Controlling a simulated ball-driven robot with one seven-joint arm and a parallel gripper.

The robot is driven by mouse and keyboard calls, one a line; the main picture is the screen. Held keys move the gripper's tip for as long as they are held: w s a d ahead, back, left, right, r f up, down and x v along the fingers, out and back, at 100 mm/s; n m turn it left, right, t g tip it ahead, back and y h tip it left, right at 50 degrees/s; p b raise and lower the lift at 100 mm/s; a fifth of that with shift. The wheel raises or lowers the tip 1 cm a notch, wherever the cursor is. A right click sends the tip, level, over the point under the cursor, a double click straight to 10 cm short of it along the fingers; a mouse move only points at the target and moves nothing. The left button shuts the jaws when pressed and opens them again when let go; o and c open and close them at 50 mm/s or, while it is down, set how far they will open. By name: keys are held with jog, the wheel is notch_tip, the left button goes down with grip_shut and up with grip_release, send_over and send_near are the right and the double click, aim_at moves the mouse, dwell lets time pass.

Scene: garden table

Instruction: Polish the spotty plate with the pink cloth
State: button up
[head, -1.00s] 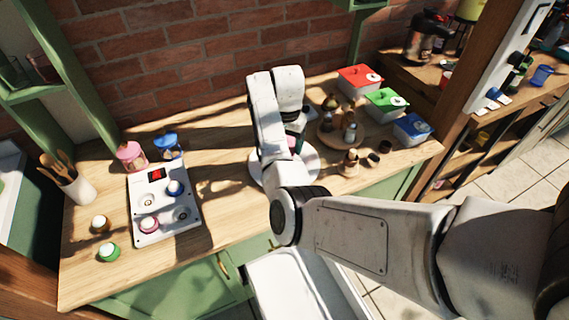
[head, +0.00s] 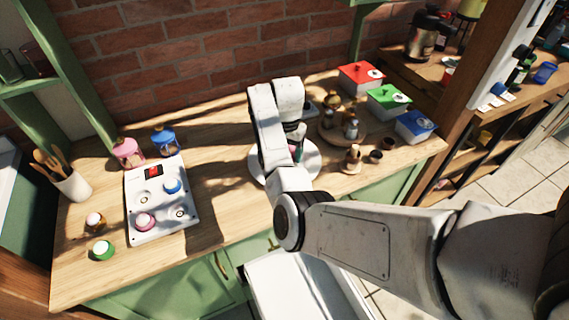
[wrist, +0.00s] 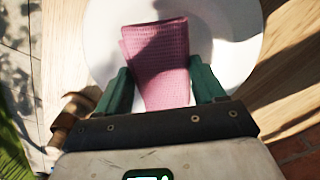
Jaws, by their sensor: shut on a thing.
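The white plate (wrist: 222,40) lies on the wooden table, and its rim shows around my arm in the head view (head: 311,160). The pink cloth (wrist: 160,62) is between the two green fingers of my gripper (wrist: 163,88) in the wrist view, over the plate. My gripper is shut on the cloth. The cloth hides part of the plate, and shadow falls across it. I cannot make out spots on the visible part. In the head view my arm hides most of the plate and nearly all of the cloth.
A white panel with knobs (head: 158,222) and pink (head: 128,152) and blue (head: 165,141) jars stand at the left. A round board (head: 355,138) with shakers is right of the plate. Red (head: 362,77), green (head: 388,102) and blue (head: 416,126) lidded boxes stand behind it. Bare wood lies between panel and plate.

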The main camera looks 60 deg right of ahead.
jog(key=shift+f+b, duration=0.85)
jog(key=shift+f, duration=0.75)
jog(key=o, duration=0.9)
jog(key=shift+r, duration=0.15)
notch_tip(320, 180, up, 11)
jog(key=shift+f+b, duration=0.2)
jog(key=shift+b, duration=0.45)
